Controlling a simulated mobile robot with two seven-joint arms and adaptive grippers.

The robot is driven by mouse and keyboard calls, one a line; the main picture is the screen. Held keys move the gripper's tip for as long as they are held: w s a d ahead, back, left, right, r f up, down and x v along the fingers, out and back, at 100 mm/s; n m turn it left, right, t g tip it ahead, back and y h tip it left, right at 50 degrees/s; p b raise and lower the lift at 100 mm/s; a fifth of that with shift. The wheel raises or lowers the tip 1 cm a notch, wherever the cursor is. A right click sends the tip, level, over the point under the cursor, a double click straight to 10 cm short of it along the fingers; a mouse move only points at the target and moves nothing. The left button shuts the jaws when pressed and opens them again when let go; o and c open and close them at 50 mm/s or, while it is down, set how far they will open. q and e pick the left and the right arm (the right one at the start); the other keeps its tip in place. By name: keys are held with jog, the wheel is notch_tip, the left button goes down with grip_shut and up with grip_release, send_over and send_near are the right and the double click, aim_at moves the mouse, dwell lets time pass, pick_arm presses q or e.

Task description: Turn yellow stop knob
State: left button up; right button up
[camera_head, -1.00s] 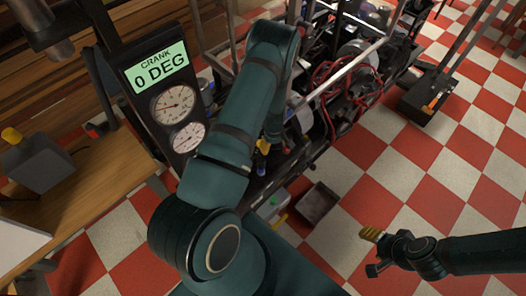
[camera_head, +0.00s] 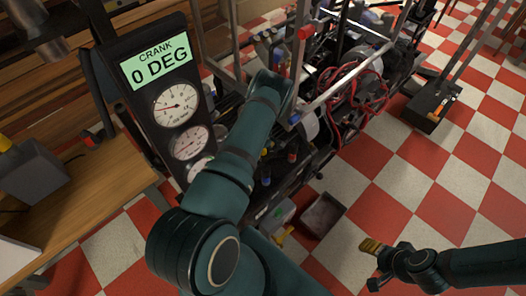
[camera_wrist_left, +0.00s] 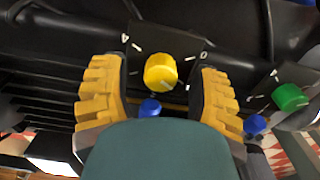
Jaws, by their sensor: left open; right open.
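The yellow knob (camera_wrist_left: 160,74) sits on a dark panel in the left wrist view, with white tick marks and letters around it. My left gripper (camera_wrist_left: 158,88) is open, with one yellow ridged finger on each side of the knob. Gaps show between the knob and both fingers, and how far the fingers reach in depth is unclear. In the head view my left arm covers this gripper, and I cannot make out the knob there. My right gripper (camera_head: 371,266) is open and empty above the checkered floor at the lower right.
A blue knob (camera_wrist_left: 150,107) sits just below the yellow one. Another blue knob (camera_wrist_left: 255,124) and a green knob (camera_wrist_left: 290,97) lie to the right. A gauge panel (camera_head: 164,85) reads CRANK 0 DEG. Red cables (camera_head: 345,85) run over the machine. A grey tray (camera_head: 322,215) is on the floor.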

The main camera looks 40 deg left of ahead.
pick_arm(q)
jog(key=shift+f, duration=0.15)
jog(key=shift+c, duration=0.4)
grip_shut()
jog(key=shift+m, duration=0.3)
jog(key=m, duration=1.1)
jog(key=shift+w+m, duration=0.1)
jog(key=shift+m, duration=0.3)
jog(key=m, duration=1.1)
jog(key=shift+d, duration=0.15)
jog(key=shift+m, duration=0.3)
